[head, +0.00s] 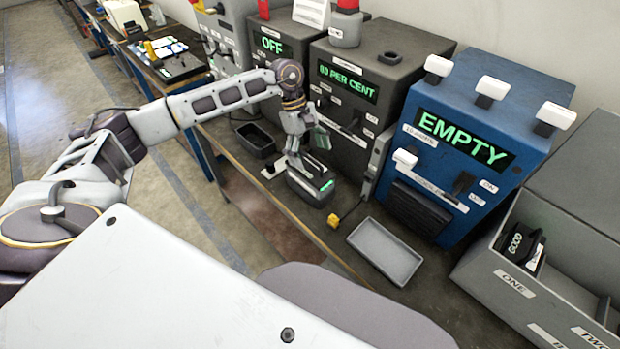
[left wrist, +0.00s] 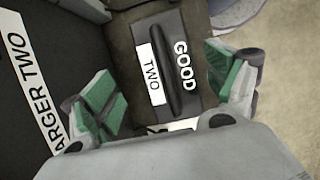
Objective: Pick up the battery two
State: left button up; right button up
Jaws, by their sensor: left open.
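Battery two (left wrist: 188,92) is dark grey with a raised black handle, a white "TWO" label and "GOOD" in white letters. It shows between the fingers in the left wrist view. In the head view a dark block with a small green display (head: 325,187) sits on the bench under my left gripper (head: 300,158), which hides part of it. My left gripper, also in the left wrist view (left wrist: 168,92), is open with its green pads apart on either side of the battery. The handle stands between the pads, not gripped. My right gripper is not in view.
A white label ending "ARGER TWO" (left wrist: 32,80) lies beside the battery. A grey tray (head: 385,252), a yellow plug (head: 333,220) and a black bin (head: 255,139) are nearby. A blue "EMPTY" machine (head: 460,190) and a grey crate with labelled sections (head: 516,283) stand right.

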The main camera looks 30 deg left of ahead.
aim_at(312, 169)
pick_arm(q)
jog(key=shift+s+d+f, duration=0.2)
jog(key=shift+f, duration=0.25)
jog(key=x, duration=0.1)
jog(key=p+x, duration=0.1)
jog(key=shift+s+d+f, duration=0.1)
jog(key=shift+s+f, duration=0.2)
jog(key=shift+s, duration=0.05)
jog(key=shift+d+f, duration=0.1)
jog(key=shift+f, duration=0.2)
jog(key=shift+d+f, duration=0.1)
jog(key=shift+f, duration=0.25)
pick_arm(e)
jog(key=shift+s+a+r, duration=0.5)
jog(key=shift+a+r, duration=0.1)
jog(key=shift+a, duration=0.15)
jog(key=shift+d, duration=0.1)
